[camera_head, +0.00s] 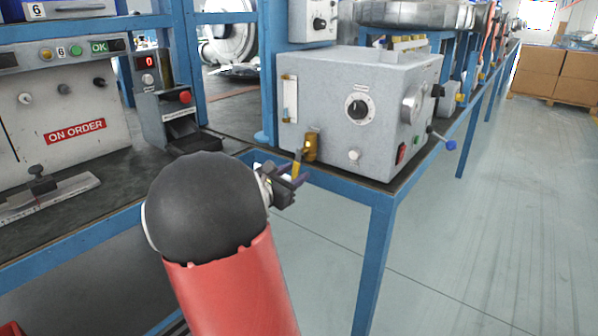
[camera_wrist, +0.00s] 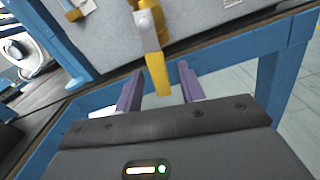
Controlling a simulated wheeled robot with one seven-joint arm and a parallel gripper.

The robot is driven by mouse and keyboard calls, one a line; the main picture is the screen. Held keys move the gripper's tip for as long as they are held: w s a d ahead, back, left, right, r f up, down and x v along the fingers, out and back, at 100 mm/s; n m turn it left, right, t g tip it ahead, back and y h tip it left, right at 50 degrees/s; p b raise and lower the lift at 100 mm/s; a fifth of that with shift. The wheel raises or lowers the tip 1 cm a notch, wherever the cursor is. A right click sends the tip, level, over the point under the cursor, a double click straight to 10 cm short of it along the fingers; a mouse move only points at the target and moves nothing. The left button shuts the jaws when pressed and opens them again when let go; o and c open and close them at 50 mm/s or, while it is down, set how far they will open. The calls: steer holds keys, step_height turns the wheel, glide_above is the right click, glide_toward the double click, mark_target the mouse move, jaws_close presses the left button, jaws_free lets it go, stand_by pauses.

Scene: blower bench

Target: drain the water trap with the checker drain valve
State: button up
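The checker (camera_head: 385,95) is a grey box at the bench's front corner, with a black dial and several knobs. A brass fitting (camera_head: 311,147), apparently the water trap and drain valve, sits low on its front face. A yellow lever (camera_head: 297,163) hangs from it. In the wrist view the lever (camera_wrist: 158,72) points down from the brass body (camera_wrist: 148,18), slightly tilted. My gripper (camera_head: 294,182) is at the lever; its purple fingers (camera_wrist: 159,90) stand open on either side, with visible gaps. The lever's tip lies between them. Any water inside the trap cannot be seen.
The blue bench frame (camera_head: 372,195) runs just below and behind my gripper. A grey panel labelled ON ORDER (camera_head: 75,131) and a red-button box (camera_head: 172,105) stand left. The floor (camera_head: 480,230) at right is clear.

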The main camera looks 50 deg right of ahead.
mark_target(295, 174)
steer(key=shift+s+a, duration=0.1)
steer(key=shift+a, duration=2.3)
